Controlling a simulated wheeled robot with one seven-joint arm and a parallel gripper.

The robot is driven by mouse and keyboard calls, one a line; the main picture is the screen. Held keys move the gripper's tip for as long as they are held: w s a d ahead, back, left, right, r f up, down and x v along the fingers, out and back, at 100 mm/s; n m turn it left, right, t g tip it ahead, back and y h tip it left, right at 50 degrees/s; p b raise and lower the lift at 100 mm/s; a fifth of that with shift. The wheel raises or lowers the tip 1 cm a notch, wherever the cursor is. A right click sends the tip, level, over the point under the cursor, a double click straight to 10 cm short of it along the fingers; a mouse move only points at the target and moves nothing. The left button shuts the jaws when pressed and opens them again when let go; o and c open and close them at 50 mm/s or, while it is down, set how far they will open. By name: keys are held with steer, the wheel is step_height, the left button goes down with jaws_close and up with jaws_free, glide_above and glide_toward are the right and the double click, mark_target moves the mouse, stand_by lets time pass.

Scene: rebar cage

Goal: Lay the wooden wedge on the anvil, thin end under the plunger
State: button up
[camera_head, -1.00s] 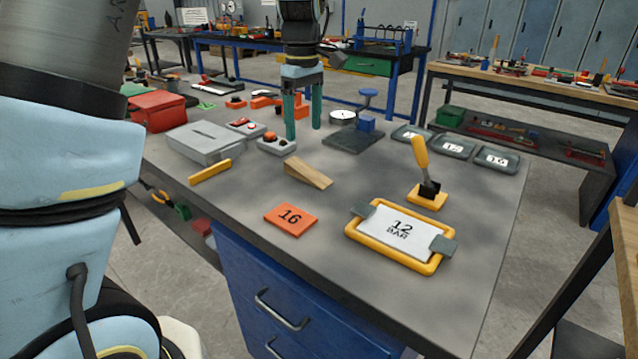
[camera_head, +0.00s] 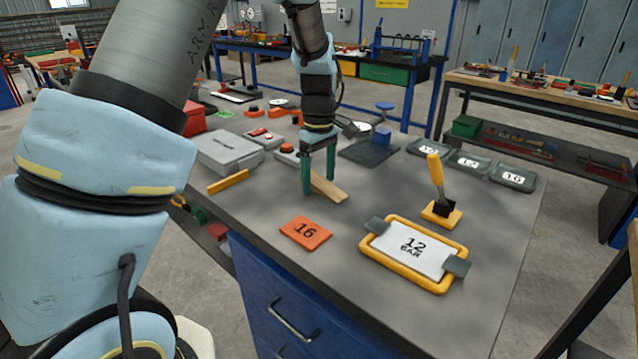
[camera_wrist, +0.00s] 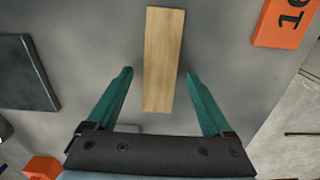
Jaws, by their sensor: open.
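The wooden wedge (camera_head: 328,188) lies on the grey bench, partly hidden by my gripper in the head view. In the wrist view the wedge (camera_wrist: 164,60) lies lengthwise between my fingers, with a gap on each side. My gripper (camera_head: 319,185) has green fingers and is open, pointing down at the wedge; it also shows in the wrist view (camera_wrist: 159,73). Behind it stands a dark plate (camera_head: 362,154) with a blue block (camera_head: 381,138), a blue disc (camera_head: 385,106) and a white dial (camera_head: 361,127) near it. I cannot make out the anvil or plunger there.
An orange 16 tag (camera_head: 306,233) lies in front of the wedge. A grey box (camera_head: 229,152), yellow bar (camera_head: 228,182) and red-button box (camera_head: 287,152) are left. Bench between wedge and lever is clear.

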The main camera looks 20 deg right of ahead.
jaws_close()
stand_by(0.6)
